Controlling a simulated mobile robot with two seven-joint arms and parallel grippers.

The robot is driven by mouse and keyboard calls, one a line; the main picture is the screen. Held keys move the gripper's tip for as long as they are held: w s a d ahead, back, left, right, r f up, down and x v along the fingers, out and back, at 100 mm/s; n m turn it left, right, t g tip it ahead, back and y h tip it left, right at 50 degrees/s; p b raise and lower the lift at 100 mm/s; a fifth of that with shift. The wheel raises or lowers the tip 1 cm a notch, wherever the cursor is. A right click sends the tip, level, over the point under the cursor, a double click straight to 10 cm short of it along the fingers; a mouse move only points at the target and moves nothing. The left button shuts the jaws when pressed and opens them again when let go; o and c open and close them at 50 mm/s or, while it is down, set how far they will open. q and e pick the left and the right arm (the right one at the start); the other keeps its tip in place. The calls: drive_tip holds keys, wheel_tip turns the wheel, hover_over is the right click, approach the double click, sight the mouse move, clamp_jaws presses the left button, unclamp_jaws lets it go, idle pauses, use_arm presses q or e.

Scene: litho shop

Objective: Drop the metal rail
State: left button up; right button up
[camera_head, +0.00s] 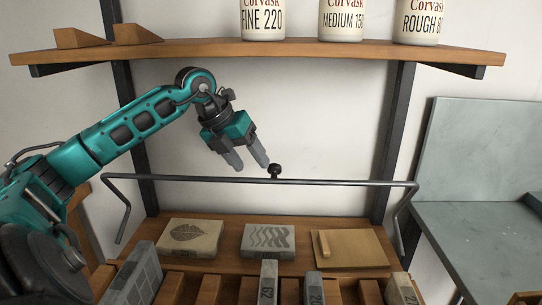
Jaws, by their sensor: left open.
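The metal rail (200,180) is a thin dark bar that runs nearly level across the front of the lower wooden shelf, with its ends bent downward at left and right. A round black knob (275,171) stands at its middle. My left gripper (252,165) is open, its two grey fingers pointing down and to the right, just left of the knob and slightly above the bar. Nothing shows between the fingers. Whether a fingertip touches the knob I cannot tell. My right gripper is out of view.
The lower shelf (225,225) holds a leaf-carved stone (188,238), a wave-carved stone (267,240) and a wooden board (350,250). Slotted numbered blocks (268,283) stand in front. An upper shelf (220,51) with labelled jars (262,18) overhangs. A grey table (480,240) is at right.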

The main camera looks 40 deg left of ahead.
sight(271, 165)
use_arm(q)
drive_tip(key=shift+w+d+r+p, duration=0.2)
drive_tip(key=shift+w+d+p, duration=0.1)
drive_tip(key=shift+w+p, duration=0.35)
drive_tip(key=w, duration=0.1)
drive_tip(key=w+d+p, duration=0.1)
drive_tip(key=shift+w, duration=0.35)
drive_tip(key=shift+x, duration=1.25)
drive_tip(key=shift+w+f, duration=0.15)
drive_tip(key=shift+f, duration=0.3)
clamp_jaws()
